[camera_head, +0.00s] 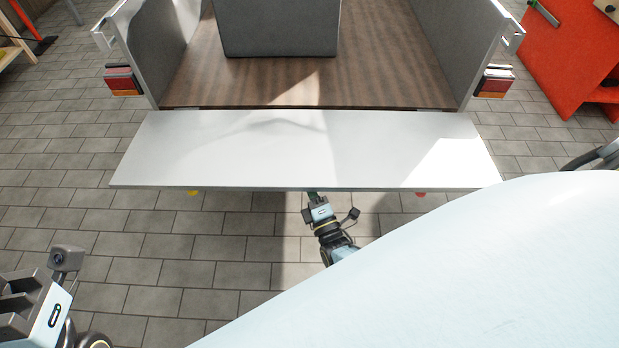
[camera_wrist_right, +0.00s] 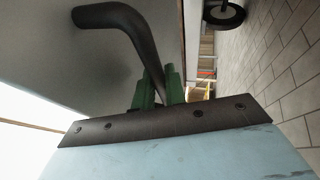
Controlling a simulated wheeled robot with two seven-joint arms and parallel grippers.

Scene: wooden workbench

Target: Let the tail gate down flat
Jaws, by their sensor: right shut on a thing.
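The tail gate (camera_head: 290,150) is a pale panel folded out from the rear of the trailer bed. It lies flat or nearly flat; I cannot tell its exact angle. My right gripper (camera_head: 313,194) is at the middle of the gate's outer edge, with its fingertips partly hidden beneath it. In the right wrist view, the green fingers of my right gripper (camera_wrist_right: 157,88) are shut on a bent dark handle (camera_wrist_right: 128,25) against the gate's grey face. The handle is hidden in the head view. My left gripper (camera_head: 18,305) is at the lower left, away from the gate; its fingertips are unclear.
The wooden trailer bed (camera_head: 200,85) holds a grey box (camera_head: 278,28). Tail lights (camera_head: 123,82) flank the bed. A red cabinet (camera_head: 570,60) stands at the right. A wheel (camera_wrist_right: 224,13) shows in the wrist view. Paved floor (camera_head: 190,245) is clear before the gate.

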